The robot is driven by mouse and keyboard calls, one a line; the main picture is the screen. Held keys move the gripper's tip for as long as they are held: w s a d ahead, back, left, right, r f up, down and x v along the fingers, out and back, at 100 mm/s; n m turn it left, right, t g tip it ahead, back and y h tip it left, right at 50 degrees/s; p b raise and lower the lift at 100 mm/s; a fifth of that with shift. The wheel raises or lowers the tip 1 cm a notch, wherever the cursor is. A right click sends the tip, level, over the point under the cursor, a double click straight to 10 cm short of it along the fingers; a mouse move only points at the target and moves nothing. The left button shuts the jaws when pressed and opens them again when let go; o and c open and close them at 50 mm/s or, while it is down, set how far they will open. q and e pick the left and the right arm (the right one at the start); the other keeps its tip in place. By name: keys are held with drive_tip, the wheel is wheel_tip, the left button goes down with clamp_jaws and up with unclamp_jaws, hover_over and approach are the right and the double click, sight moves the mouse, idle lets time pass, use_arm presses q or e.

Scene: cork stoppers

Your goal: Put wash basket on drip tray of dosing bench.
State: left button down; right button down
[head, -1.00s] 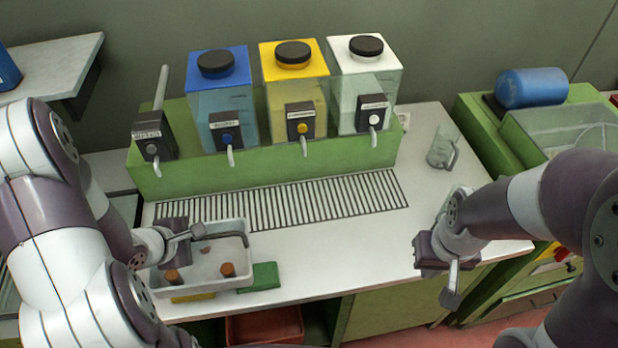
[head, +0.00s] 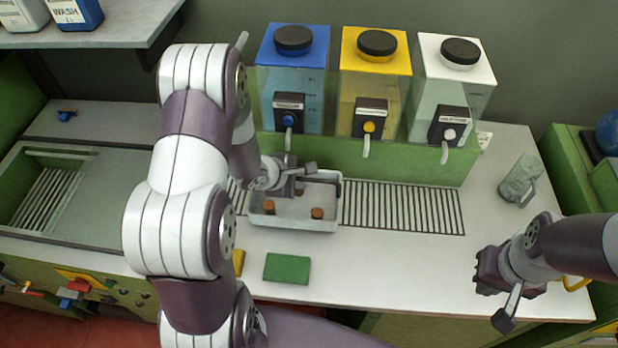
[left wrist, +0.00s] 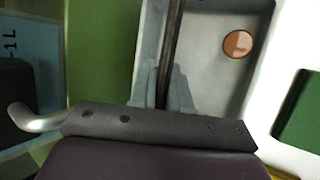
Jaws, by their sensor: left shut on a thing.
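The wash basket (head: 290,224) is a pale grey open tub with brown corks inside and a dark bar handle. It is at the left part of the slatted drip tray (head: 405,208) of the dosing bench, in front of the blue tank. I cannot tell whether it touches the slats or hangs just above. My left gripper (head: 305,178) is shut on the basket's handle. The left wrist view shows the fingers (left wrist: 165,88) around the dark bar, with the basket (left wrist: 205,75) below. My right gripper (head: 505,295) is over the bench's front right; its jaw opening is unclear.
Blue (head: 291,62), yellow (head: 375,70) and white (head: 455,75) tanks with spouts stand behind the drip tray. A green pad (head: 287,268) and a yellow block (head: 238,262) lie in front. A sink (head: 85,200) is left.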

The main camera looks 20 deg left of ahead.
sight(308, 194)
use_arm(q)
drive_tip(key=shift+w+d+f, duration=0.25)
drive_tip(key=shift+w+f, duration=0.2)
drive_tip(key=shift+w, duration=0.15)
drive_tip(key=shift+w+d+f, duration=0.25)
drive_tip(key=shift+w+f, duration=0.2)
drive_tip(key=shift+w, duration=0.15)
drive_tip(key=shift+w+d+f, duration=0.1)
drive_tip(key=shift+w+f, duration=0.2)
drive_tip(key=shift+w, duration=0.05)
drive_tip(key=shift+s+f, duration=0.1)
drive_tip(key=c, duration=1.1)
unclamp_jaws()
